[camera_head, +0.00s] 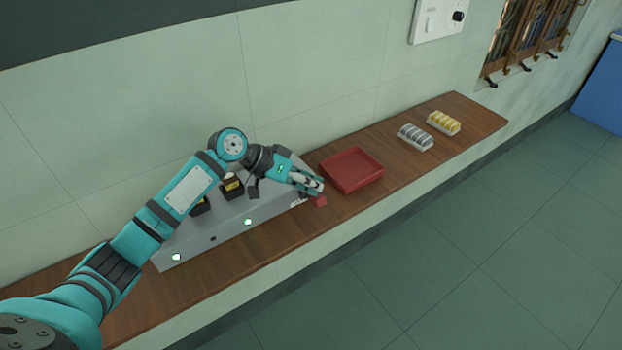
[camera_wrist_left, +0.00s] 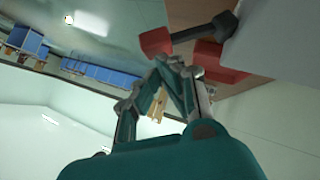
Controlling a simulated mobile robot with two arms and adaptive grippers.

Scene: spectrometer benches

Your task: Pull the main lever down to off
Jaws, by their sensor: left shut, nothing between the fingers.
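The main lever shows in the head view as a red handle (camera_head: 318,202) at the right front end of a long grey box (camera_head: 215,240). In the left wrist view the lever's red end (camera_wrist_left: 156,41) sits on a dark rod that reaches to the grey box (camera_wrist_left: 275,40). I cannot tell the lever's exact angle. My left gripper (camera_head: 317,186) is shut and empty, just above and beside the red handle in the head view. In the left wrist view its fingertips (camera_wrist_left: 171,64) meet close to the red end; whether they touch it is unclear. My right gripper is not in view.
A red tray (camera_head: 342,184) lies just right of the box on the wooden shelf (camera_head: 470,118). Two racks, one grey (camera_head: 415,136) and one yellow (camera_head: 443,123), stand further right. A white wall panel (camera_head: 433,22) with a black knob hangs above. Open floor lies in front.

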